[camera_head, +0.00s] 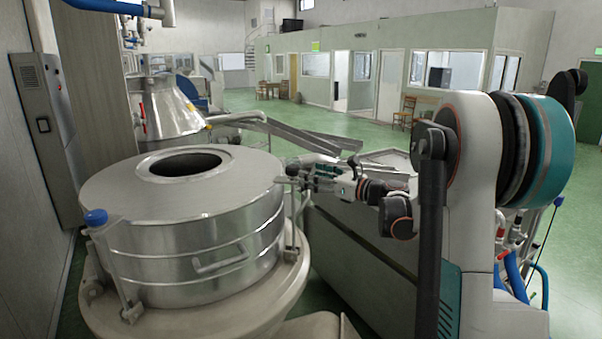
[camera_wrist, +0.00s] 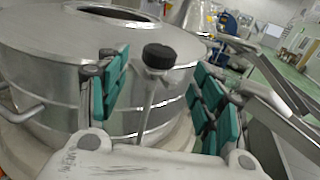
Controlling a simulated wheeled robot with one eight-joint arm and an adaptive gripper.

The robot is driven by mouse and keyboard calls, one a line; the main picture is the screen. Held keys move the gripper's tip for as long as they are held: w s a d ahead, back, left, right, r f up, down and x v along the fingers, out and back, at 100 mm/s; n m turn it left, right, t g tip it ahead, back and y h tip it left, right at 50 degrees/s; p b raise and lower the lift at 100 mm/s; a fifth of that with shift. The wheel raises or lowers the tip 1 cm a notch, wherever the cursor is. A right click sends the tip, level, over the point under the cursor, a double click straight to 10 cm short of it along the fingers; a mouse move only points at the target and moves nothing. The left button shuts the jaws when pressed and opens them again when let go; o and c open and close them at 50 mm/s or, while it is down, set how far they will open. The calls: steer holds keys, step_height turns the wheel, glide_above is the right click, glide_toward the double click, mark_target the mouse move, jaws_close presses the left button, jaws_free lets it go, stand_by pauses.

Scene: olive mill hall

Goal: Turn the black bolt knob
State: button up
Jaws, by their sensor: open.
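The black bolt knob (camera_wrist: 159,56) is a short dark cylinder on top of a slim metal rod (camera_wrist: 148,108), which leans slightly beside the steel drum (camera_wrist: 55,70). In the wrist view my gripper (camera_wrist: 163,68) is open, with teal finger pads on the left and right of the knob. Gaps show on both sides, and the knob looks untouched. In the head view my gripper (camera_head: 292,180) reaches in from the right to the right rim of the drum (camera_head: 205,235). The knob cannot be made out there among the fingers.
A blue-knobbed bolt (camera_head: 96,217) stands at the drum's left side. A curved handle (camera_head: 220,260) sits on the drum's front. A round opening (camera_head: 187,163) is in its lid. Metal chutes (camera_head: 290,132) and a cone-shaped vessel (camera_head: 172,108) stand behind. Green floor lies open further back.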

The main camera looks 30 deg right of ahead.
mark_target(293, 216)
steer(key=v, duration=0.3)
steer(key=shift+s+d, duration=0.1)
steer(key=shift+s, duration=0.15)
steer(key=shift+f, duration=0.1)
steer(key=c, duration=0.4)
steer(key=d+f+y+b, duration=0.1)
steer(key=f+b, duration=0.1)
steer(key=f, duration=0.2)
steer(key=d+f+n+g+y+b, duration=0.1)
steer(key=f+b, duration=0.1)
steer(key=f, duration=0.1)
steer(key=d+f+n+y+b, duration=0.1)
steer(key=f+b, duration=0.1)
steer(key=f, duration=0.2)
steer(key=shift+d+f+g, duration=0.15)
steer(key=shift+f+g, duration=0.15)
steer(key=shift+f, duration=0.05)
steer(key=c, duration=0.3)
steer(key=shift+n+y, duration=0.3)
steer(key=x, duration=0.9)
steer(key=f+x, duration=0.1)
steer(key=x, duration=0.3)
steer(key=shift+w+a+f, duration=0.1)
steer(key=shift+w+a, duration=0.1)
steer(key=shift+a, duration=0.05)
steer(key=shift+c, duration=0.2)
jaws_close()
